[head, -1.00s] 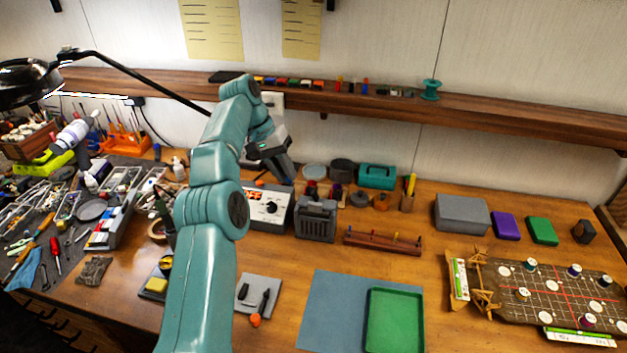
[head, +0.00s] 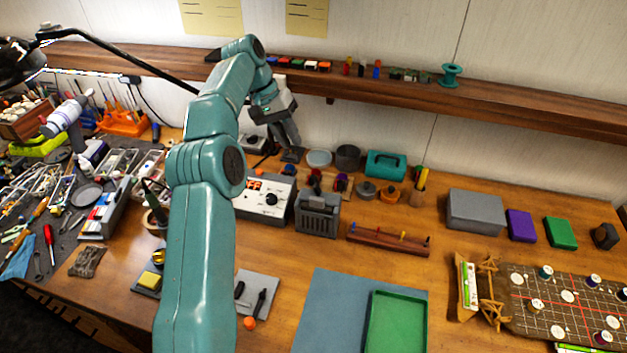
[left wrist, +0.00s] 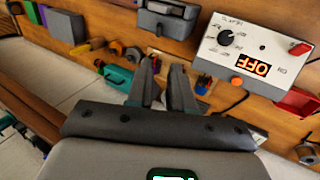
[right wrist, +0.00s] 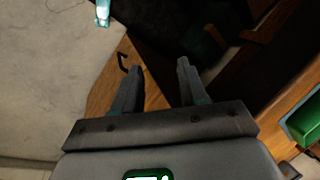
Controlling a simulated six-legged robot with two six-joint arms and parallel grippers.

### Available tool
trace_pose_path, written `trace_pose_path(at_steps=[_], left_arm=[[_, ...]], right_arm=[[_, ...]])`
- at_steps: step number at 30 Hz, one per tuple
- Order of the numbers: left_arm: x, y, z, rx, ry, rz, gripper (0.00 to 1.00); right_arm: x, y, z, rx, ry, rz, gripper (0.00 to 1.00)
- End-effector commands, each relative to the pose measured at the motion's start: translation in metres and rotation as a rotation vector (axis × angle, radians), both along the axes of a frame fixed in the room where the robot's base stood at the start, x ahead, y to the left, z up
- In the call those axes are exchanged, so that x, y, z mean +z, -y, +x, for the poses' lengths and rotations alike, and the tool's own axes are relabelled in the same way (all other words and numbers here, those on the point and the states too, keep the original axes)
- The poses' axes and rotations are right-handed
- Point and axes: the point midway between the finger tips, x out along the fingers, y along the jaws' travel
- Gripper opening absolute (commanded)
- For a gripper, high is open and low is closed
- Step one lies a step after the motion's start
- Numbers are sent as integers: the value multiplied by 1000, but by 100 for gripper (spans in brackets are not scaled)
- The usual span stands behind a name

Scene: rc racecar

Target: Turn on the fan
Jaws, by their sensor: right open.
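My left gripper (head: 291,147) is partly open and empty, above the back of the bench behind the control box. In the left wrist view its fingers (left wrist: 164,72) have a narrow gap with nothing held. The white-fronted control box (head: 264,199) has a dark knob and a display reading OFF. It also shows upside down in the left wrist view (left wrist: 252,52), with a red switch in one corner. I cannot clearly pick out a fan. A grey device (head: 256,141), partly hidden by my left arm, stands at the back. My right gripper (right wrist: 158,65) is open and empty, low near the bench.
A slotted grey holder (head: 317,216) stands right of the control box, with a wooden rack (head: 388,241) beside it. A shelf (head: 520,106) runs along the wall. Loose tools crowd the left. The blue mat (head: 330,310) carries a green tray (head: 371,342).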

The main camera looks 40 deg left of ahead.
Motion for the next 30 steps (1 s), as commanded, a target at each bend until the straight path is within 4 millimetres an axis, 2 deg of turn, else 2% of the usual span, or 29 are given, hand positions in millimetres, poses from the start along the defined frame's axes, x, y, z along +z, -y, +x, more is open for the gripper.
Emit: trace_pose_path(at_steps=[4,8,15,19,21,30], left_arm=[[-13,7,0,-3,-3,-2,21],[-36,16,5,-4,-3,-2,21],[-89,36,18,-4,-4,-2,21],[-112,45,24,-3,-4,-2,21],[-125,47,27,-3,-2,-1,21],[-135,53,30,-2,0,0,21]], right_arm=[[0,0,0,0,0,0,43],[0,0,0,-1,0,0,43],[0,0,0,0,0,0,43],[0,0,0,0,0,0,43],[-9,0,0,0,0,0,43],[-14,0,0,0,0,0,43]])
